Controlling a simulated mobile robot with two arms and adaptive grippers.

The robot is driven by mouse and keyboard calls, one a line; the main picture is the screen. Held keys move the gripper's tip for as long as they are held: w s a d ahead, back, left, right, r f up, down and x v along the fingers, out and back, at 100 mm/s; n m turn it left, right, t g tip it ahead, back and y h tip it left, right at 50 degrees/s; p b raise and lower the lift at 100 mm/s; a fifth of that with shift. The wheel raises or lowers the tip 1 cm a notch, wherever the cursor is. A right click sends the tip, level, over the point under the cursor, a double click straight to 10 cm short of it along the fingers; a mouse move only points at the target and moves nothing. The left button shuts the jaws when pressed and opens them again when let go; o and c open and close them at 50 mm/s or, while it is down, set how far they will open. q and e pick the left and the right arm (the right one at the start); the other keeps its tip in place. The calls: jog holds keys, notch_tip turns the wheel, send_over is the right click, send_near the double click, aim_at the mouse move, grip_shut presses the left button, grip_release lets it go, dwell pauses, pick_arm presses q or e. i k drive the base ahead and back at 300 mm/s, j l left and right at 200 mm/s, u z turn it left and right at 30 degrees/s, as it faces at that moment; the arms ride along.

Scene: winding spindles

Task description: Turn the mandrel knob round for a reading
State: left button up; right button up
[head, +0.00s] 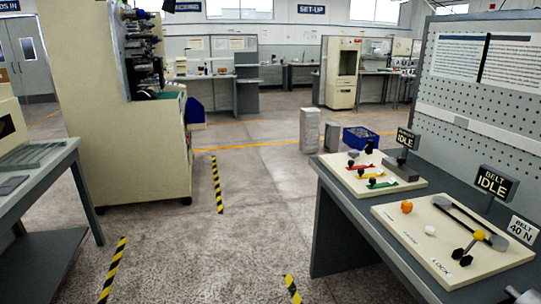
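No knob can be read as the mandrel knob from here.
The grey bench (345,235) stands at right before a pegboard (470,95). A large cream machine (100,110) and a grey table (45,185) stand at left. A blue crate (360,138) and grey blocks (309,130) are on the floor. The floor between is clear, with striped tape.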

aim_at(353, 153)
jog(key=i, duration=0.95)
jog(key=i+j+z, duration=0.1)
jog(key=i, duration=0.9)
